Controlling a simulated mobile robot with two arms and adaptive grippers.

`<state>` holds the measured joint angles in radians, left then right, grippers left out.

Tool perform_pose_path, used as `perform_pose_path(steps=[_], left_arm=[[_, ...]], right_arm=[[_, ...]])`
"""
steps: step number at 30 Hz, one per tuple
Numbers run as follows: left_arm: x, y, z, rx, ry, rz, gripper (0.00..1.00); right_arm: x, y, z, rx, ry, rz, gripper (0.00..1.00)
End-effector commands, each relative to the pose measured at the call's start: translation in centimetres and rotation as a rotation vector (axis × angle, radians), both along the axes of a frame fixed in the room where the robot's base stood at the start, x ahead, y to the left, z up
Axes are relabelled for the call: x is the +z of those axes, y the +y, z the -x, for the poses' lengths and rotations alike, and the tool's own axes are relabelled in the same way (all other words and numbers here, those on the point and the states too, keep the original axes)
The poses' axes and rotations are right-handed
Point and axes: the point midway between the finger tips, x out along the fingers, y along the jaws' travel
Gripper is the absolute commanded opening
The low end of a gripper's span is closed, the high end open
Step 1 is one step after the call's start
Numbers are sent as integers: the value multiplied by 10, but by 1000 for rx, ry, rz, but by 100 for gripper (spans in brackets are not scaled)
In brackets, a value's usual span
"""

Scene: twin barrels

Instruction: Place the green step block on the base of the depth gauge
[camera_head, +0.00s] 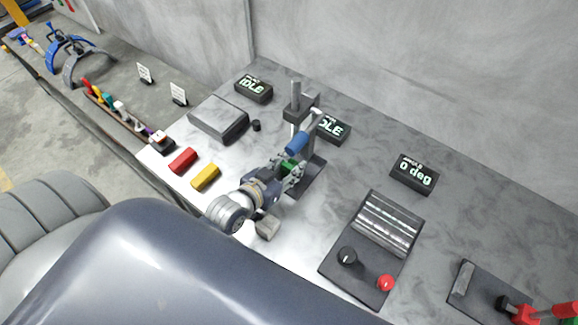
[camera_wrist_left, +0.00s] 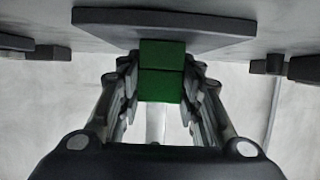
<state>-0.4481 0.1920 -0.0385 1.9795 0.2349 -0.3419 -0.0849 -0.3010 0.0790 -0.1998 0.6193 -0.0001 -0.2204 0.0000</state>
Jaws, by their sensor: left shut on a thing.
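The green step block (camera_head: 289,167) is held between the fingers of my left gripper (camera_head: 287,177), which is shut on it. In the left wrist view the green block (camera_wrist_left: 162,72) sits between both fingers, its stepped face showing. The depth gauge is an upright dark stand with a grey column (camera_head: 296,97), a blue-handled part (camera_head: 297,143) and a flat dark base (camera_head: 310,182). The block is at the base, partly hidden by the gripper. In the wrist view a dark plate (camera_wrist_left: 165,22) borders the block; I cannot tell whether they touch. My right gripper is out of view.
Red (camera_head: 183,160) and yellow (camera_head: 205,177) blocks lie left of the gripper. A grey box (camera_head: 219,119) stands behind them. A display (camera_head: 333,129) is close behind the gauge. A ridged device with knobs (camera_head: 387,223) stands to the right, with bare table between.

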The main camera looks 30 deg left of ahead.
Motion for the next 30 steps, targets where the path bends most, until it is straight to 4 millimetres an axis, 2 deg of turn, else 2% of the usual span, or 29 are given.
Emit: perform_pose_path(steps=[1, 3, 15, 20, 30], left_arm=[[0, 0, 0, 0, 0, 0, 39], [0, 0, 0, 0, 0, -1, 53], [4, 0, 0, 0, 0, -1, 53], [7, 2, 17, 0, 2, -1, 53], [30, 10, 74, -1, 3, -1, 53]], right_arm=[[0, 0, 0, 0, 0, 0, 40], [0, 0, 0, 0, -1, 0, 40], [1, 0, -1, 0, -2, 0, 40], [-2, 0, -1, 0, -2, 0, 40], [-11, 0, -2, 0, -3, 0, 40]])
